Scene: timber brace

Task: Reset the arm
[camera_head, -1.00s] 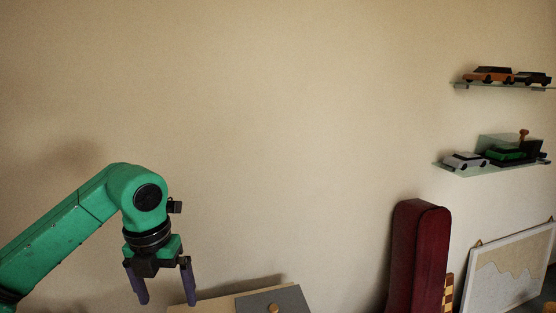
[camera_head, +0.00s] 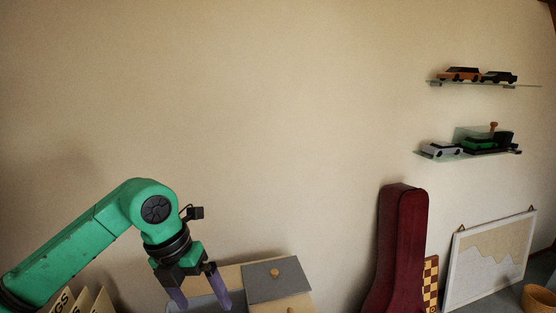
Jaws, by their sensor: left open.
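My left arm comes in from the lower left and is green. My left gripper (camera_head: 203,301) points down with its two purple fingers apart, open and with nothing seen between them. It is in front of the left part of a wooden box or cabinet (camera_head: 236,273) at the bottom of the view. How far the fingertips are from the box I cannot tell. My right gripper is not in view.
The box has a grey panel with a round wooden knob (camera_head: 274,272). A dark red instrument case (camera_head: 403,245), a checkered board (camera_head: 431,280) and a framed picture (camera_head: 490,262) lean at the wall. Glass shelves hold model cars (camera_head: 459,74). The upper wall is clear.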

